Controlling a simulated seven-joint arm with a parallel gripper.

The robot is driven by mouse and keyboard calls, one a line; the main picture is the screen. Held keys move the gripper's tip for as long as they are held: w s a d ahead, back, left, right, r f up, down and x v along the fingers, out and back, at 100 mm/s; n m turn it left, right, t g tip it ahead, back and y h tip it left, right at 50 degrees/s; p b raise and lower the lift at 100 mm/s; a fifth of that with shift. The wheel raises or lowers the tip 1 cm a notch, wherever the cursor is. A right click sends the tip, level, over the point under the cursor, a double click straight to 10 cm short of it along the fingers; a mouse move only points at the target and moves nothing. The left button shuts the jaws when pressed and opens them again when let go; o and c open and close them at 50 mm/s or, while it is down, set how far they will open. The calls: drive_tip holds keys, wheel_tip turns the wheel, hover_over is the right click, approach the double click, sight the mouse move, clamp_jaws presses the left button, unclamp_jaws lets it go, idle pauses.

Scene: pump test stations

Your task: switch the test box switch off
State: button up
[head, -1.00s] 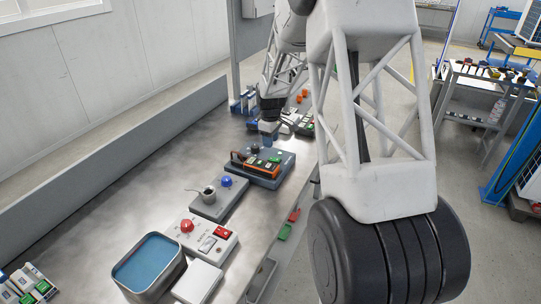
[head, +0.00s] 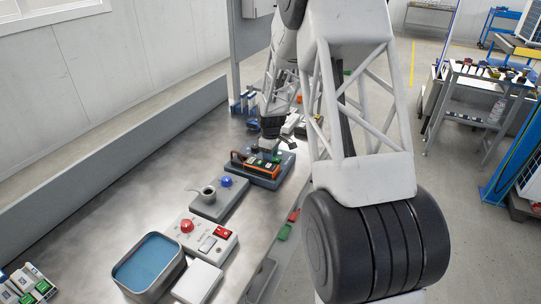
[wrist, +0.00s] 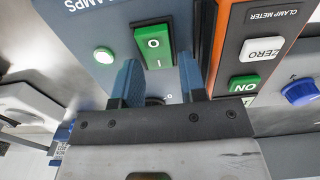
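The test box (head: 288,158) is a blue-grey box on the bench, in the middle of the head view. In the wrist view its panel (wrist: 88,58) shows a green rocker switch (wrist: 153,46) marked O and I, with a bright green round lamp (wrist: 103,55) to its left. My gripper (wrist: 158,66) is open, its two blue fingers apart, with the tips close to the lower edge of the switch. I cannot tell whether they touch the panel. A dark round part shows between the fingers, mostly hidden. In the head view my gripper (head: 269,147) is over the box.
An orange-edged clamp meter (wrist: 257,60) with ZERO and ON buttons lies right beside the switch. Nearer on the bench are a box with a blue knob (head: 226,182), a white box with red controls (head: 205,238) and a blue-filled tray (head: 150,262).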

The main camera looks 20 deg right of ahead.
drive_tip(key=c, duration=0.6)
drive_tip(key=shift+c, duration=0.2)
drive_tip(key=shift+s, duration=0.1)
drive_tip(key=shift+s+d+r+t+y, duration=0.15)
drive_tip(key=shift+d+t+y, duration=0.05)
drive_tip(key=shift+t+y, duration=0.8)
drive_tip(key=o, duration=0.6)
drive_tip(key=shift+o, duration=0.2)
